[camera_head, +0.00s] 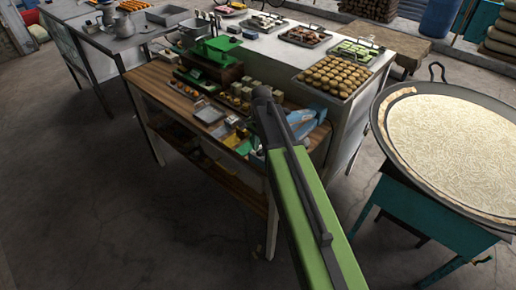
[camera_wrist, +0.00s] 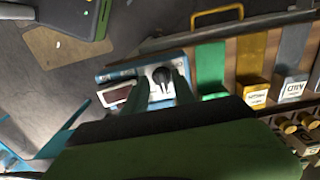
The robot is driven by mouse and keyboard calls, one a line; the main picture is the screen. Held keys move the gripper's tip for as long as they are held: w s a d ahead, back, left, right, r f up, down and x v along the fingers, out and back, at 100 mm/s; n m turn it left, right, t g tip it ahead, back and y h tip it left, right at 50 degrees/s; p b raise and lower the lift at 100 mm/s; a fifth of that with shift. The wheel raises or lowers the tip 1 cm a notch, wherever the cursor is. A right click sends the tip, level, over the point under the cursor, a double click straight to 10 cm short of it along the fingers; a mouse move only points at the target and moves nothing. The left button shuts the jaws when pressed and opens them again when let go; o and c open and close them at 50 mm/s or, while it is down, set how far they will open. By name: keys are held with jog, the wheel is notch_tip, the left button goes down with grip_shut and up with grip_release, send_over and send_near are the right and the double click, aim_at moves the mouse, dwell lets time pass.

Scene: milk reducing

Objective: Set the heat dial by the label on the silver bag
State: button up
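In the wrist view a black heat dial (camera_wrist: 162,77) sits on a white plate of a blue box (camera_wrist: 112,74) with a dark red window. My gripper (camera_wrist: 162,88) is open, its two green fingers on either side of the dial's lower part; I cannot tell if they touch it. To the right, a silver bag (camera_wrist: 292,70) carries a pale label with dark, turned letters, perhaps "MILD", not surely legible. A green bag (camera_wrist: 210,68) and a yellow bag (camera_wrist: 253,65) lie beside it. In the head view my arm hides the gripper.
A wooden-topped bench (camera_head: 150,82) holds a green scale (camera_head: 212,50) and small goods. Behind it a white counter bears a tray of round brown sweets (camera_head: 340,75). A wide pan (camera_head: 455,140) stands on a teal stand at right. The floor at left is clear.

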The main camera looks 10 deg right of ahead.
aim_at(260, 150)
jog(key=shift+r+p, duration=0.45)
notch_tip(260, 150, up, 16)
jog(key=p, duration=1.6)
jog(key=shift+r, duration=0.25)
jog(key=shift+f, duration=0.1)
